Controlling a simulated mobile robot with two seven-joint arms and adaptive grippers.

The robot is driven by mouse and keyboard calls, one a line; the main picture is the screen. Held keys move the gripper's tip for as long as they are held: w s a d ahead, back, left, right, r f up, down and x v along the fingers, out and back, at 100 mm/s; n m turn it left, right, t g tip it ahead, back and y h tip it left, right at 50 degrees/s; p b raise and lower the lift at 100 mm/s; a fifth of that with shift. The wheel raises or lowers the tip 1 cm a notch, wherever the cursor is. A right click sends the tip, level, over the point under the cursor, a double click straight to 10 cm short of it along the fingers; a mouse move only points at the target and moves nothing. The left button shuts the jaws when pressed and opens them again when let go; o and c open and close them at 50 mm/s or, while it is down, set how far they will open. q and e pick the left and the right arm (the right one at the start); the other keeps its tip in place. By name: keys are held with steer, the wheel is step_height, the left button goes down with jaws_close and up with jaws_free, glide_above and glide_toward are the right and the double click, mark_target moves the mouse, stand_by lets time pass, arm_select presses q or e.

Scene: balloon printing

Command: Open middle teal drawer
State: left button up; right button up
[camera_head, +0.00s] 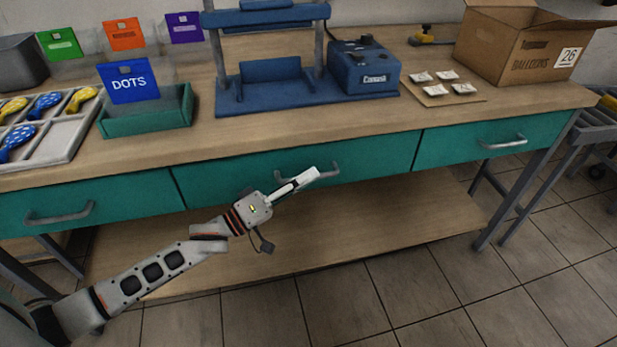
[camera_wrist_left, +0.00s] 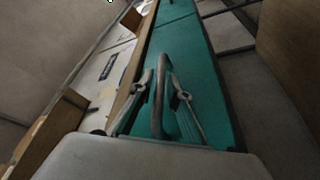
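The middle teal drawer (camera_head: 385,155) is closed, its front flush under the wooden tabletop. Its grey bar handle (camera_head: 334,171) sits near the middle of the front, and the handle also shows in the left wrist view (camera_wrist_left: 158,95). My left gripper (camera_head: 312,175) is at this handle, coming from the lower left. In the left wrist view its two fingers (camera_wrist_left: 163,90) are apart, one on each side of the handle, with visible gaps. Whether a finger touches the handle I cannot tell. My right gripper is in neither view.
Closed teal drawers flank it, left (camera_head: 100,204) and right (camera_head: 500,138). The tabletop (camera_head: 260,128) carries a blue press (camera_head: 270,85), a teal bin (camera_head: 150,112), a balloon tray (camera_head: 68,135) and a cardboard box (camera_head: 510,45). A wooden lower shelf (camera_head: 380,215) lies below; the floor in front is clear.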

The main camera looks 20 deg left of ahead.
arm_select(q)
steer(key=shift+w+d, duration=0.15)
steer(key=shift+w, duration=0.05)
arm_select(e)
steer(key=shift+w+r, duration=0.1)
arm_select(q)
jaws_close()
steer(key=shift+r, duration=0.1)
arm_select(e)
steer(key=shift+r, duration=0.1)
